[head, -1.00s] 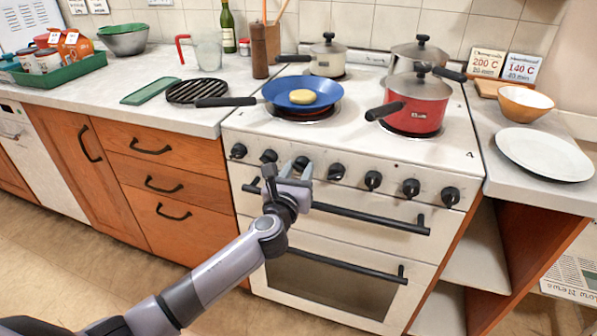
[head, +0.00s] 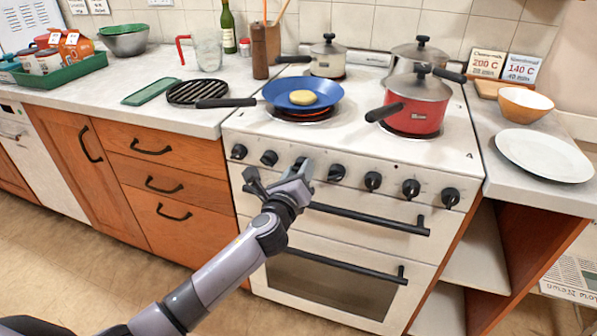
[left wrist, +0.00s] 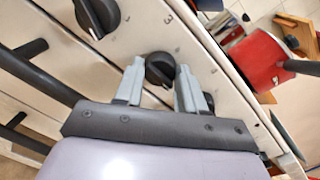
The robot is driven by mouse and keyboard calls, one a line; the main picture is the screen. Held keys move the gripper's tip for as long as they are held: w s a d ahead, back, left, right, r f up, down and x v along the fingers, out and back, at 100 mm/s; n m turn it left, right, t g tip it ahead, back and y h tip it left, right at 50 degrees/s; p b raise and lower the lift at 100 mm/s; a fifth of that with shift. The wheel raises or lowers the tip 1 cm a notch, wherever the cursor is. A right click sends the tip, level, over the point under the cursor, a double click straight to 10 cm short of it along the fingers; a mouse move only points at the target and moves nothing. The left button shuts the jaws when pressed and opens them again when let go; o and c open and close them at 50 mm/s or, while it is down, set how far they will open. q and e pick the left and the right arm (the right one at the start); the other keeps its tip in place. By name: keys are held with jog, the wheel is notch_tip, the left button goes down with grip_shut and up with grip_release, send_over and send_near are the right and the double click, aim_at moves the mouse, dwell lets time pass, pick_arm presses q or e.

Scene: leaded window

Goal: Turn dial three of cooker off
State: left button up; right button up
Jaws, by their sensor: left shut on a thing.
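The cooker (head: 320,190) is white, with a row of black dials along its front panel. The second dial (head: 269,158) and the fourth dial (head: 336,172) are clear on either side. My right gripper is not in view.
A blue frying pan (head: 330,92) with a yellow round item stands on a reddish, glowing ring. A red pot (head: 420,101) stands at front right. The pan handle (head: 226,102) overhangs the left counter. The black oven handle (head: 370,217) runs just below the dials.

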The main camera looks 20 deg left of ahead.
pick_arm(q)
jog(key=n, duration=0.8)
jog(key=shift+n+h, duration=0.4)
jog(key=n+p, duration=0.1)
jog(key=n, duration=0.3)
jog(key=shift+h, duration=0.3)
jog(key=shift+a+n, duration=0.1)
jog(key=shift+n, duration=2)
jog(key=o, duration=1)
jog(key=shift+o, duration=0.2)
